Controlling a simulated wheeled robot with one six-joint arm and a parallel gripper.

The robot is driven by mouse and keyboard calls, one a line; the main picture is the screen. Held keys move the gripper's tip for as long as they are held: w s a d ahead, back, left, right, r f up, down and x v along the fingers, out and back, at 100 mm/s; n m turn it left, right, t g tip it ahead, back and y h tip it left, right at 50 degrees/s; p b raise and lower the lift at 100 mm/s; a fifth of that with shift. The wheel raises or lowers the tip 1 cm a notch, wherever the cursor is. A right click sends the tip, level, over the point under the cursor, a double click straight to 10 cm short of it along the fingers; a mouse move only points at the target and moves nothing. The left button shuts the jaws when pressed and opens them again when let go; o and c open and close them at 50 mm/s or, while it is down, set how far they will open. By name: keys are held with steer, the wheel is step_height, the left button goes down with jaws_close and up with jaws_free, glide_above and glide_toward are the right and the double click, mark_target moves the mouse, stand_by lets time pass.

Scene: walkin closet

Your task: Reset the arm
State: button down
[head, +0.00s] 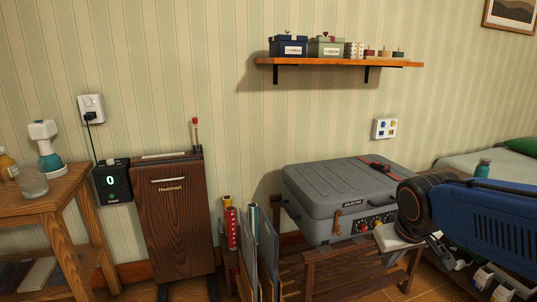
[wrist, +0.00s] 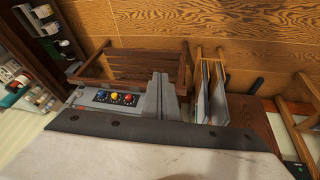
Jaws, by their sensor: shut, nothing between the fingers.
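My arm (head: 470,215), blue and black, reaches in from the right edge of the head view, in front of the bed and beside the grey case. My gripper (wrist: 163,88) shows in the middle of the wrist view as two grey fingers, shut together with nothing between them. In the head view the arm's pale end (head: 393,240) is near the right front of the case, and the fingertips cannot be made out there. The grey case (head: 335,188) sits closed on a wooden stand; its knob panel (wrist: 115,97) shows left of my fingers in the wrist view.
A wooden table (head: 40,205) is at far left. A wall shelf (head: 340,62) holds boxes. Wooden floor (wrist: 240,40) shows clear beyond the rack.

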steer(key=s+f+m+y, duration=0.1)
steer(key=s+f, duration=0.1)
steer(key=s, duration=1.1)
steer(key=shift+a, duration=0.2)
steer(key=shift+w+f, duration=0.1)
steer(key=shift+w, duration=0.05)
